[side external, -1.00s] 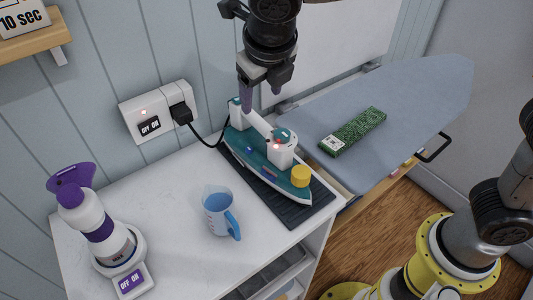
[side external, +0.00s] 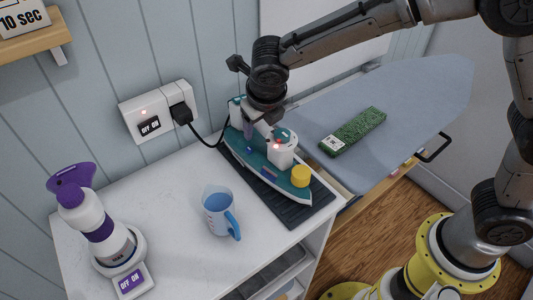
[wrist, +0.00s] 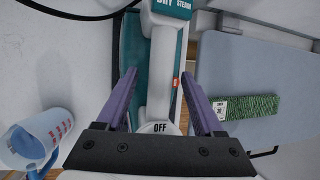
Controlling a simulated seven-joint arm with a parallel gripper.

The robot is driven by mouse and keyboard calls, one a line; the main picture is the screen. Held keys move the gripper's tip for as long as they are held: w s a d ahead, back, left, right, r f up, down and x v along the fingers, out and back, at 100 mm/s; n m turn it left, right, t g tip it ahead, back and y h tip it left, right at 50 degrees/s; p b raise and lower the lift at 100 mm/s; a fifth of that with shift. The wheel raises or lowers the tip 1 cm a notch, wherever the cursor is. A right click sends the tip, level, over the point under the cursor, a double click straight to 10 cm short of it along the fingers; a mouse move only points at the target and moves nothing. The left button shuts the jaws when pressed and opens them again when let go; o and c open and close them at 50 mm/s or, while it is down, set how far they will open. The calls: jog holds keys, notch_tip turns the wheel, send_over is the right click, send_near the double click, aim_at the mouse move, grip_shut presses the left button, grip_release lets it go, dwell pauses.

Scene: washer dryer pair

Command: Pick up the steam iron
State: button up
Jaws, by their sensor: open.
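The steam iron (side external: 262,158) is teal and white with a yellow knob and a small red light. It lies on a dark ribbed mat (side external: 313,209) on the white counter. In the wrist view the white handle of the iron (wrist: 160,80) runs between the two purple fingers. My gripper (side external: 262,130) is lowered over the iron's handle, its fingers partly hidden by the wrist and the iron in the side view. In the wrist view my gripper (wrist: 161,100) is open, one finger on each side of the handle, with gaps visible.
A blue measuring cup (side external: 220,212) stands in front of the iron. A purple and white bottle (side external: 95,215) is at the left. The iron's cord runs to a wall socket (side external: 160,110).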

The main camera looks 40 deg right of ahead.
jog(key=shift+w+f, duration=0.1)
jog(key=shift+f, duration=0.1)
grip_shut()
jog(key=shift+r, duration=0.25)
jog(key=shift+r, duration=0.1)
